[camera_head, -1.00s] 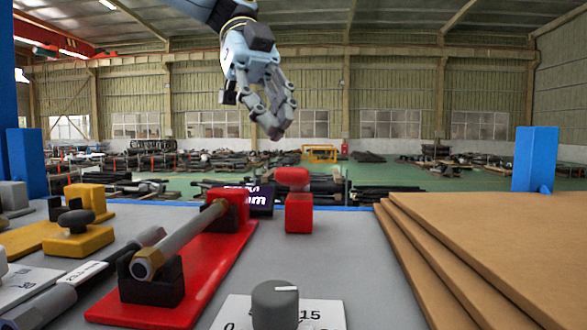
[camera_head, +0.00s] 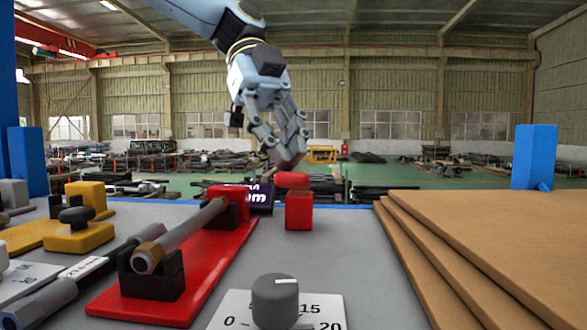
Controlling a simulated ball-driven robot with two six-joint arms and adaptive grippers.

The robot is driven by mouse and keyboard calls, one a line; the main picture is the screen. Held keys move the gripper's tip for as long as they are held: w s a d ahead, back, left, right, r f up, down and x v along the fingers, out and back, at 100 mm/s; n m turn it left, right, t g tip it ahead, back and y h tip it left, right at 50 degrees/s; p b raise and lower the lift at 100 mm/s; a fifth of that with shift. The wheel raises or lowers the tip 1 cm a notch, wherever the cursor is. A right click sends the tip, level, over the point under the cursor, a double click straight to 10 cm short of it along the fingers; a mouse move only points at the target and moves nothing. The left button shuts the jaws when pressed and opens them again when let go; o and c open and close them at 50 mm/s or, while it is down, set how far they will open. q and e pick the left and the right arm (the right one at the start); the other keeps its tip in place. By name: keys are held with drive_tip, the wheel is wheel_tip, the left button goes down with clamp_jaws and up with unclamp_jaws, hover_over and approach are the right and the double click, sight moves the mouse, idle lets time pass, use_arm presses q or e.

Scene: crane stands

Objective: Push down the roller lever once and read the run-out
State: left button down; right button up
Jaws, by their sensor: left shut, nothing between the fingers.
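A red block with a red cap (camera_head: 292,181), apparently the roller lever, stands near the back edge of the grey table. My left gripper (camera_head: 290,160) comes down from above with its fingers shut and empty. Its fingertips are at the top of the cap, touching or very nearly touching; I cannot tell which. A dark display (camera_head: 262,199) with pale characters stands just left of the block. Its text ends in "m", but the rest is partly hidden and unreadable. A steel shaft (camera_head: 185,236) lies on dark supports over a red base plate (camera_head: 225,248). My right gripper is not in view.
A grey knob (camera_head: 275,300) on a numbered white plate stands at the front. Stacked brown boards (camera_head: 490,235) fill the right side. Yellow parts (camera_head: 78,232) and a dark-handled tool (camera_head: 50,295) lie at left. Blue posts (camera_head: 535,158) rise at both sides. The grey table middle is clear.

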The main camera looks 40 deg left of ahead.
use_arm(q)
wheel_tip(320, 180, down, 3)
drive_tip(key=shift+r+b, duration=0.1)
drive_tip(key=shift+b, duration=0.8)
drive_tip(key=shift+w+a+r+p, duration=0.1)
drive_tip(key=shift+a+r+p, duration=0.15)
drive_tip(key=shift+a+p, duration=0.05)
drive_tip(key=a, duration=0.2)
drive_tip(key=shift+w+a+r+p, duration=0.2)
drive_tip(key=shift+a+r+p, duration=0.1)
drive_tip(key=shift+p, duration=0.05)
drive_tip(key=v, duration=1.2)
